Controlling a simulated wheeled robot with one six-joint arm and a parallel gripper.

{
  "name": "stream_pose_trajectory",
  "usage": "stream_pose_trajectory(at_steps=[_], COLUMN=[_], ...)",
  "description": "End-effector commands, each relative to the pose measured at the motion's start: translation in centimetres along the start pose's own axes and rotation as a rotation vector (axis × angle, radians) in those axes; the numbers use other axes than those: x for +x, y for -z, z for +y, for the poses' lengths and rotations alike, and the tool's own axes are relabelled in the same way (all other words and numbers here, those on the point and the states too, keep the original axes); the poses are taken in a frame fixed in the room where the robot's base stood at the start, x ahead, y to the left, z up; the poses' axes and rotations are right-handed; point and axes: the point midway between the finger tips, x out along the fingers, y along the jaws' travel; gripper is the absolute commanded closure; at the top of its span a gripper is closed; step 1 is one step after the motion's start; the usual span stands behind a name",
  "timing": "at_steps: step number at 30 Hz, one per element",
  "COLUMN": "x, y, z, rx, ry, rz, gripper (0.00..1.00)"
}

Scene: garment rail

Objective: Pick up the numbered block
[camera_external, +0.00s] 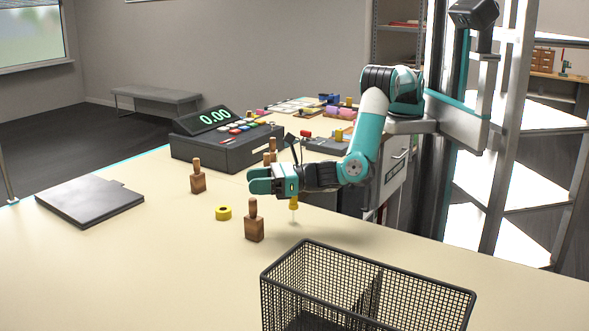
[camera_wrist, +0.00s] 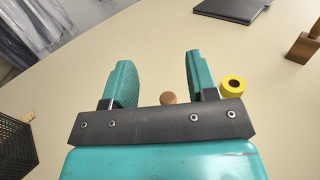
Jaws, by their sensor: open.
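Several brown wooden blocks with upright handles stand on the table, but I can read no number on any. One front block (camera_external: 254,228) is below and just in front of my gripper (camera_external: 256,180); another block (camera_external: 198,183) stands further left, and others are partly hidden behind my gripper. In the wrist view my gripper (camera_wrist: 160,62) is open and empty. A round brown handle top (camera_wrist: 168,98) shows between the finger bases, its lower part hidden by the gripper bar. A block (camera_wrist: 303,46) also shows at the right edge.
A yellow ring-shaped roll (camera_external: 223,213) lies beside the front block. A black wire basket (camera_external: 350,262) stands at the front right. A dark flat board (camera_external: 90,201) lies at left and a dark register (camera_external: 226,147) reading 0.00 stands behind. The left foreground table is clear.

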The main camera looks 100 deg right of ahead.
Motion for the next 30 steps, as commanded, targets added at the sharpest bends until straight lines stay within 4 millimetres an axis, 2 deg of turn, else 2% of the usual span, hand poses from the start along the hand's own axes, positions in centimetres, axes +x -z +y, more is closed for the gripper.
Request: stream_pose_trajectory(at_steps=[5, 11, 15, 18, 26, 29, 30], x=[0.0, 0.0, 2.0, 2.8, 3.0, 3.0, 3.0], y=[1.9, 5.4, 5.5, 5.6, 5.6, 5.6, 5.6], z=[-0.1, -0.1, -0.2, -0.2, -0.1, -0.1, -0.1], rx=[0.0, 0.003, 0.009, 0.006, 0.006, 0.006, 0.006], ry=[0.001, 0.001, 0.005, 0.003, 0.002, 0.002, 0.002], rz=[0.003, 0.005, 0.002, 0.003, 0.004, 0.004, 0.004], gripper=[0.47, 0.47, 0.47, 0.47, 0.47, 0.66, 0.75])
